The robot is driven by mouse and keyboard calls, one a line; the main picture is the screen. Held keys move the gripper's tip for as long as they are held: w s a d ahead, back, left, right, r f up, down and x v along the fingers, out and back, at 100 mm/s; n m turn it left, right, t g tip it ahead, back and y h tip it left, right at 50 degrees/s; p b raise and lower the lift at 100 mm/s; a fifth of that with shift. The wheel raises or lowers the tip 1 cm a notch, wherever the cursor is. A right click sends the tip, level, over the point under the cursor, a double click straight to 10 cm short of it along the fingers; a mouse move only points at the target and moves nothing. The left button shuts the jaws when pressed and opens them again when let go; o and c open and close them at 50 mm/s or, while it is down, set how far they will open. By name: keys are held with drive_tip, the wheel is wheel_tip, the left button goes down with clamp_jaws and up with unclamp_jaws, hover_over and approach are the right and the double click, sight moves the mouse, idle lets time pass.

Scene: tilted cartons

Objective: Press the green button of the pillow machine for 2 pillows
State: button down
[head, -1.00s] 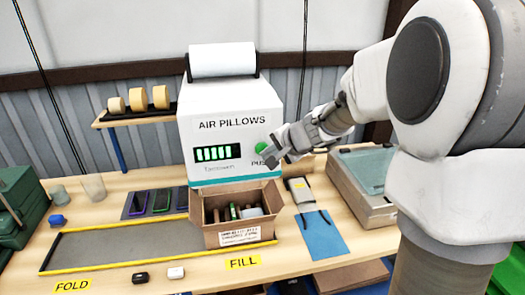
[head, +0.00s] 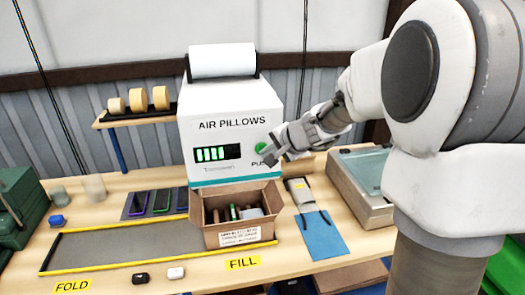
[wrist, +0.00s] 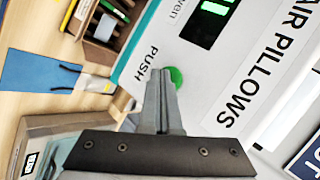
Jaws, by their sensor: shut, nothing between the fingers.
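The pillow machine (head: 230,130) is a white box marked AIR PILLOWS with a roll on top and a dark display (head: 217,153) of green bars. Its round green button (head: 262,147) is on the front at the right, above the word PUSH. In the wrist view the green button (wrist: 176,77) shows just past my fingertips and is partly covered by them. My gripper (head: 278,160) is shut and empty, its tips right at the button. I cannot tell whether they touch it. An open carton (head: 240,236) with several items inside stands below the machine.
A shelf with tape rolls (head: 137,100) is at the left. Phones (head: 161,200) lie on a dark mat. A grey panel with yellow edges (head: 125,245) lies in front. A blue sheet (head: 320,235) and a grey case (head: 360,180) are at the right.

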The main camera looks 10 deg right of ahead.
idle(0.4)
drive_tip(key=shift+s+b, duration=0.5)
drive_tip(key=shift+s, duration=0.35)
drive_tip(key=s+b, duration=0.2)
drive_tip(key=s, duration=0.3)
idle(0.8)
